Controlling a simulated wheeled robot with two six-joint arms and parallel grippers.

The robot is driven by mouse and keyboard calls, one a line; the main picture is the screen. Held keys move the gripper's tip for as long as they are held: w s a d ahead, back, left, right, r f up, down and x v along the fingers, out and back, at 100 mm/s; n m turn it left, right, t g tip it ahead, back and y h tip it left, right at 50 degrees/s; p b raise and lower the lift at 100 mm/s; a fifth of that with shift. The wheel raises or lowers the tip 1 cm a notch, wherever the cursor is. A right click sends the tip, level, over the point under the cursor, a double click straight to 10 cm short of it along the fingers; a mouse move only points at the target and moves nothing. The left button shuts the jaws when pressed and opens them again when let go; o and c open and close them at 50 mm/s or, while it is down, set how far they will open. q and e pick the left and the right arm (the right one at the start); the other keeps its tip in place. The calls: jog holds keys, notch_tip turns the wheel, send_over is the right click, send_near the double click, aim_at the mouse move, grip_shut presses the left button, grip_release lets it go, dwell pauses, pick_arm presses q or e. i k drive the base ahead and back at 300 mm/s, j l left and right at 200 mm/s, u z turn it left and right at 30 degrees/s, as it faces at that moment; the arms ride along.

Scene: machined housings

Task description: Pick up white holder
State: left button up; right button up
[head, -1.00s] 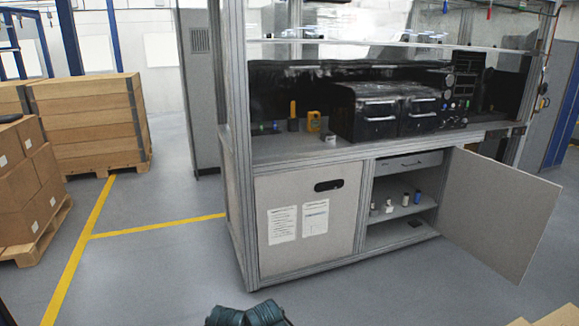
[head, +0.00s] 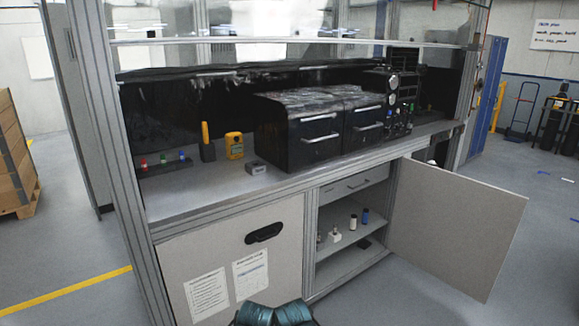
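Small white items stand on the open cabinet's shelf: one whitish piece (head: 336,236) near the middle, with a white bottle with a dark cap (head: 353,222) and a blue bottle (head: 365,217) to its right. I cannot tell for certain which of these is the white holder.
The workbench counter (head: 200,196) carries a black two-drawer unit (head: 318,128), a yellow device (head: 234,146) and a rack with coloured caps (head: 166,162). The cabinet door (head: 455,230) stands open to the right. Floor in front of it is clear.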

aim_at(331, 236)
jog(key=i+z, duration=0.25)
jog(key=i, duration=0.45)
jog(key=i+j+z, duration=0.1)
jog(key=i+z, duration=0.2)
jog(key=i, duration=0.45)
jog(key=i+l+z, duration=0.1)
jog(key=i+l, duration=0.85)
jog(key=i, duration=0.15)
